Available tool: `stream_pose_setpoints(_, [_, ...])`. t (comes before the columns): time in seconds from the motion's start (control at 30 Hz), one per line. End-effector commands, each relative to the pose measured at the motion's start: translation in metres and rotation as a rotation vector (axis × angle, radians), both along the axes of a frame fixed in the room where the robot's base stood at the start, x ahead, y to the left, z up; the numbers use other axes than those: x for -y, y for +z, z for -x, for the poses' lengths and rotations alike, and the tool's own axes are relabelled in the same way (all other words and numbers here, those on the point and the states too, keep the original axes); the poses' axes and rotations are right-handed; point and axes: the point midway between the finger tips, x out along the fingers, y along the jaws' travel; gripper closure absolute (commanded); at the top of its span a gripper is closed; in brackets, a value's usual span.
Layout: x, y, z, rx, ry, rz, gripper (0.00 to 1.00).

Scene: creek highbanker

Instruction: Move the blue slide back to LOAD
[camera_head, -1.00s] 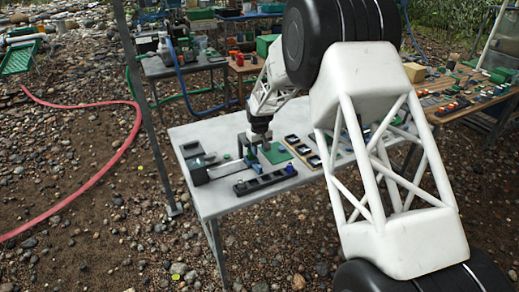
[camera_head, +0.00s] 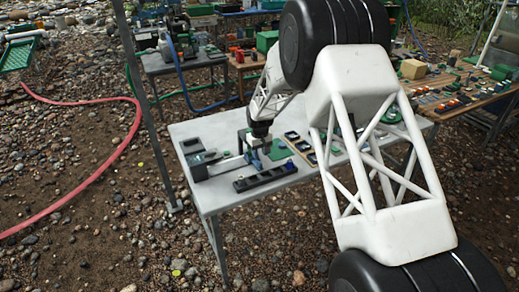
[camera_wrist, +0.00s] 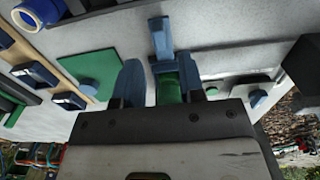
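My gripper (camera_head: 254,160) is low over the grey table, beside a green plate. In the wrist view its two blue-grey fingers (camera_wrist: 158,82) stand apart. A blue piece with a crossbar (camera_wrist: 162,42), which looks like the blue slide, lies just ahead of and partly between them. A green part (camera_wrist: 170,88) shows between the fingers, nearer the right one. Contact between a finger and the blue piece cannot be told. The fingers hide part of the mechanism. No LOAD marking is readable.
The green plate (camera_head: 277,150) lies right of the gripper. A black slotted tray (camera_head: 265,178) is at the table's front, and a dark box (camera_head: 198,165) is at the left. Dark square-framed parts (camera_head: 298,142) stand further right. Bare grey table top (camera_head: 215,128) shows at the back left.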

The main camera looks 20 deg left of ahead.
Motion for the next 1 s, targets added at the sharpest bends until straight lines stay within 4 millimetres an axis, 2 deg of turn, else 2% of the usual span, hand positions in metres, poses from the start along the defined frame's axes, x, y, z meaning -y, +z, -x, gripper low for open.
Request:
stream_pose_setpoints(0.6, [0.0,-0.042,0.0,-0.001,0.0,0.001,0.64])
stream_pose_setpoints(1.0, [0.0,-0.052,0.0,0.0,0.0,0.0,0.64])
